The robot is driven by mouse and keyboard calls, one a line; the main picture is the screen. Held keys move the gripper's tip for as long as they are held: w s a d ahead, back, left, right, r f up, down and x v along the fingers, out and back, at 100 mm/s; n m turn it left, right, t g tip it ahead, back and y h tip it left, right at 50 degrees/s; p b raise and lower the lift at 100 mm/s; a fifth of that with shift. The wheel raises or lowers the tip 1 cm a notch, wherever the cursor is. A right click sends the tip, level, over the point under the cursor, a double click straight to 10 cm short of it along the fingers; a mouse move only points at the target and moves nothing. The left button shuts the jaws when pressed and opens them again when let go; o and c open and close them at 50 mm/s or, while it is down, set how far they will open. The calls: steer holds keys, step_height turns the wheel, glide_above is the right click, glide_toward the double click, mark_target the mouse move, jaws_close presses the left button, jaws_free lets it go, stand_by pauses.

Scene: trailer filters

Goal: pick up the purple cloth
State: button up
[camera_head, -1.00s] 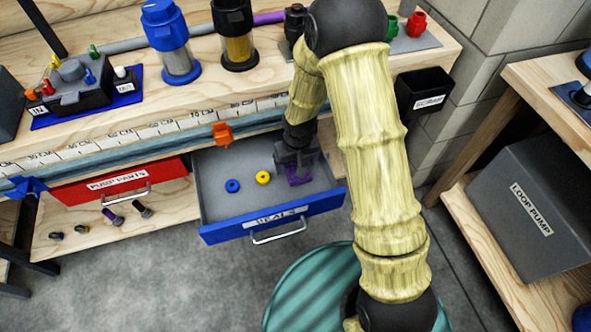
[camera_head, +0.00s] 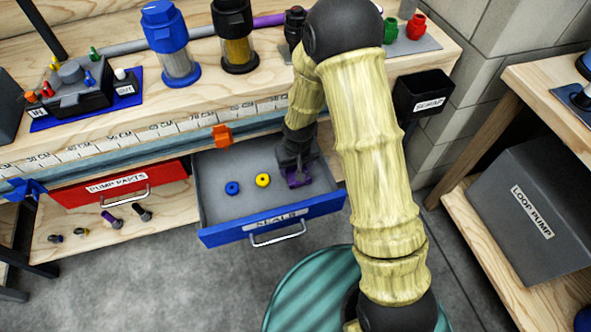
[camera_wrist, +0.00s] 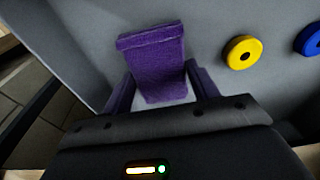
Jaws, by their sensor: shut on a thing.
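The purple cloth (camera_head: 298,178) is in the open blue drawer labelled SEALS (camera_head: 270,230), toward its right side. My gripper (camera_head: 294,168) reaches down into the drawer and is shut on the cloth. In the wrist view the cloth (camera_wrist: 155,60) stands up between the fingers of my gripper (camera_wrist: 160,90), with its folded upper end beyond them. The fingers look purple as well. Whether the cloth still touches the drawer floor is hard to tell.
A blue ring (camera_head: 232,188) and a yellow ring (camera_head: 263,180) lie left of the cloth in the drawer. An orange clip (camera_head: 222,136) is on the bench edge above. A red PUMP PARTS drawer (camera_head: 118,185) is at left. A black bin (camera_head: 423,92) hangs at right.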

mark_target(296, 169)
step_height(296, 169, up, 10)
steer(key=p, duration=0.3)
stand_by(0.6)
steer(key=o, duration=0.3)
steer(key=shift+c, duration=1.1)
steer(key=shift+w, duration=0.1)
